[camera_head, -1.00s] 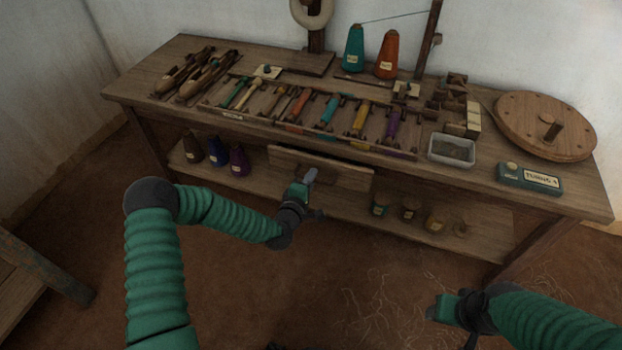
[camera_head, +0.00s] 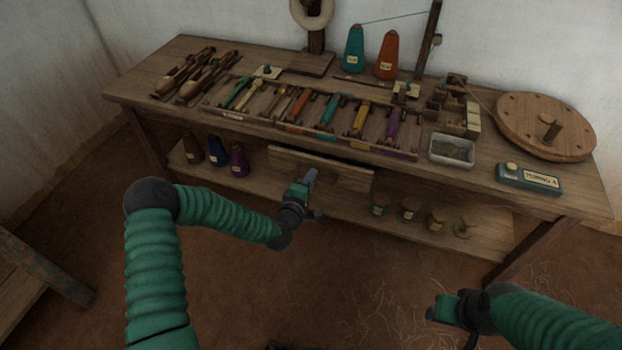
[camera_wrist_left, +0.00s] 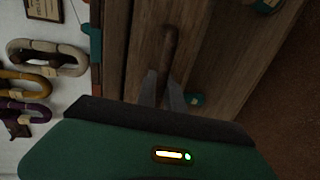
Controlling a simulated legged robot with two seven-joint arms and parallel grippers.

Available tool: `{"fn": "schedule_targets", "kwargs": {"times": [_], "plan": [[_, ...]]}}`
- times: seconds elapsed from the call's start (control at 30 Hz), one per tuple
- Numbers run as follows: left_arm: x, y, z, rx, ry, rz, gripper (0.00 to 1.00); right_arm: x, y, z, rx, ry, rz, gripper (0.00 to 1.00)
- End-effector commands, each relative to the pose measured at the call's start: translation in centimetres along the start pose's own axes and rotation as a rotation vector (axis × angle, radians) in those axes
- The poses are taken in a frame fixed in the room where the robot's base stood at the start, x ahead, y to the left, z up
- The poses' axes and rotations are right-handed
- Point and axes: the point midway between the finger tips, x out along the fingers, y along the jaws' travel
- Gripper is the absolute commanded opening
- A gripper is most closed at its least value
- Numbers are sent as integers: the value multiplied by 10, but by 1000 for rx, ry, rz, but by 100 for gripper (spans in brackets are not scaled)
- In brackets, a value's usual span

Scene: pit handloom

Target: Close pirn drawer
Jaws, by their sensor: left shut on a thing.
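The pirn drawer's wooden front (camera_head: 345,174) shows under the front edge of the bench in the head view. It appears to stand out a little from the bench; how far I cannot tell. My left gripper (camera_head: 309,180) is at the middle of this front. In the left wrist view, the fingers (camera_wrist_left: 161,92) are shut on the dark bar-like drawer handle (camera_wrist_left: 169,48). The drawer's inside is hidden. My right gripper (camera_head: 438,308) is low at the right, apart from the bench, and its jaw opening is unclear.
The bench top (camera_head: 290,85) carries a rack of coloured pirns, shuttles, two cones, a grey tray (camera_head: 452,150), a round wooden disc (camera_head: 545,126) and a teal box (camera_head: 529,179). The lower shelf (camera_head: 340,205) holds dark cones (camera_head: 238,160) and several small pots. Open floor lies in front.

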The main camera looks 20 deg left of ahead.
Motion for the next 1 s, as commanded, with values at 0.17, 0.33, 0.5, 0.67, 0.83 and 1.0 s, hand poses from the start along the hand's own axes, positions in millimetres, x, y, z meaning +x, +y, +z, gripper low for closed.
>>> {"fn": "schedule_targets", "kwargs": {"times": [0.17, 0.33, 0.5, 0.67, 0.83, 1.0], "plan": [[0, -4, 0, -1, 1, -8, 0, 0, 0, 0, 0, 0, 0, 54], [0, -4, -1, -1, 1, -8, 0, 0, 0, 0, 0, 0, 0, 54], [4, -4, -1, 0, 1, -7, 0, 2, 0, 0, 0, 0, 0, 54], [30, 1, -1, 1, 1, -6, 0, 7, 0, 2, 0, 0, 0, 54], [43, 4, -1, -1, 1, -8, 0, 8, 0, 2, 0, 0, 0, 54], [43, 6, -1, -1, 1, -6, 0, 7, 0, 2, 0, 0, 0, 54]]}}
